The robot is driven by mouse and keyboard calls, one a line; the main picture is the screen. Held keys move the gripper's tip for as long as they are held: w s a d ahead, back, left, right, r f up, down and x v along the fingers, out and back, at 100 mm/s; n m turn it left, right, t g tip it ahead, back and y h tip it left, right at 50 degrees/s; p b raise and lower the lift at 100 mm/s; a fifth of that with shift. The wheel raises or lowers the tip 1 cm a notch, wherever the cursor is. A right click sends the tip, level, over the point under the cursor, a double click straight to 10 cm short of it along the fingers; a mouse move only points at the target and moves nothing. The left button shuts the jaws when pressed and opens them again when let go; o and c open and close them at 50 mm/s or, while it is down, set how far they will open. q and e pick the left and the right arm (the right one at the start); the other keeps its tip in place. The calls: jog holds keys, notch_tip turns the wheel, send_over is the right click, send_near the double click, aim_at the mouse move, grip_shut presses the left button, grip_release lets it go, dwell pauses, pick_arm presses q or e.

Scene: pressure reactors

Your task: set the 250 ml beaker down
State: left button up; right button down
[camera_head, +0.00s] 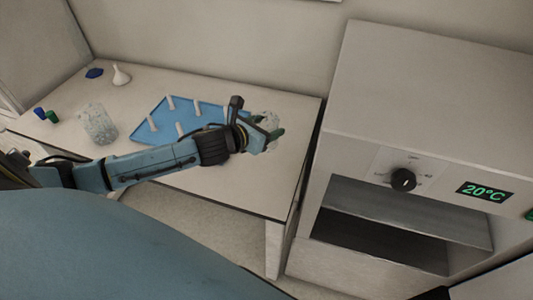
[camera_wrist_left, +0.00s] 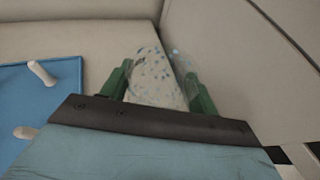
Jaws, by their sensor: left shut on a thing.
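My left gripper (camera_head: 268,136) reaches across the white table to its right end. Its green fingers, also in the left wrist view (camera_wrist_left: 158,88), are shut on a clear beaker (camera_wrist_left: 155,70) with bluish specks. The beaker (camera_head: 270,120) is partly hidden by the gripper in the head view. It is near the table's right edge, beside the blue rack; I cannot tell whether its base touches the table. Another clear speckled glass vessel (camera_head: 97,124) stands on the left part of the table. My right gripper is not in view.
A blue rack (camera_head: 160,133) with several white pegs lies mid-table. A white funnel-like piece (camera_head: 121,75), a dark blue item (camera_head: 94,73) and small blue and green items (camera_head: 52,117) are at the left. An oven-like unit (camera_head: 420,120) showing 20°C stands just right of the table.

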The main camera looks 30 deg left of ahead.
pick_arm(q)
notch_tip(320, 180, down, 9)
jog(key=shift+d+r+b, duration=0.1)
jog(key=shift+r+b, duration=0.1)
jog(key=shift+b, duration=0.55)
jog(key=shift+r, duration=0.1)
jog(key=o, duration=0.6)
jog(key=shift+f, duration=0.2)
jog(key=o, duration=0.5)
